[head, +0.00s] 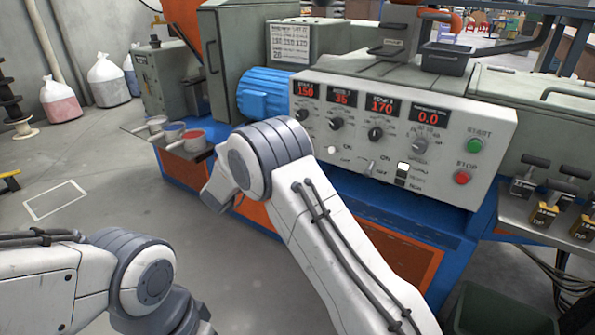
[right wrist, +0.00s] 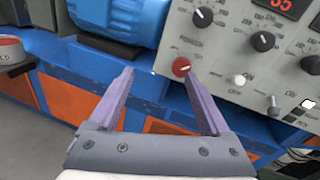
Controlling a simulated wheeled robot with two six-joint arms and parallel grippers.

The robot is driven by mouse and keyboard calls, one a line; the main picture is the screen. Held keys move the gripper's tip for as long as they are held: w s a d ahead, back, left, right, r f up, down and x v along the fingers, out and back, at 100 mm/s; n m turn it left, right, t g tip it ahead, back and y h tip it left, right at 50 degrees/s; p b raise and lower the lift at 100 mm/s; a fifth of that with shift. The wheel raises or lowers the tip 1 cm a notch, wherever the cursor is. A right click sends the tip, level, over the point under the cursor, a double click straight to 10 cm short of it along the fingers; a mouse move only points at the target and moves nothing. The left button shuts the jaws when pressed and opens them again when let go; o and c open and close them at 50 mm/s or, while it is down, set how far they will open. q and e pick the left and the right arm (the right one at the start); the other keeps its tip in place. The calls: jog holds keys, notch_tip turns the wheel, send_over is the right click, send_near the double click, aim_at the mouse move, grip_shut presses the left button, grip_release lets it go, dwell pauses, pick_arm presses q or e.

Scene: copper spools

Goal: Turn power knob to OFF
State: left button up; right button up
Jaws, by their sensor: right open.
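The power knob appears to be the red knob (right wrist: 181,67) at the lower left corner of the grey control panel (right wrist: 225,50) in the right wrist view. It has a pale pointer mark. In the head view it is hidden behind my right arm. My right gripper (right wrist: 157,73) is open and empty, its two purple fingers wide apart. The right finger's tip is just below the red knob in the picture; I cannot tell whether they touch. In the head view the control panel (head: 500,120) faces me, and my left arm is low at left with its gripper out of frame.
Black knobs (head: 376,134), toggle switches, a green start button (head: 475,145) and a red stop button (head: 463,177) share the panel. A blue motor (head: 262,92) stands left of it. Small pots (head: 193,141) sit on a ledge farther left.

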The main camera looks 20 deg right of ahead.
pick_arm(q)
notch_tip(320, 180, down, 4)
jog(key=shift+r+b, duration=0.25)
jog(key=shift+b, duration=0.85)
pick_arm(e)
jog(key=w+d+f+m+g+h, duration=0.1)
jog(key=w+d+f+m+h, duration=0.1)
jog(key=d, duration=0.9)
jog(key=w+f+m, duration=0.1)
jog(key=w+m, duration=0.1)
jog(key=w, duration=0.1)
jog(key=shift+w+d+g+h, duration=0.2)
jog(key=shift+g+h, duration=0.1)
jog(key=shift+h, duration=0.1)
grip_shut()
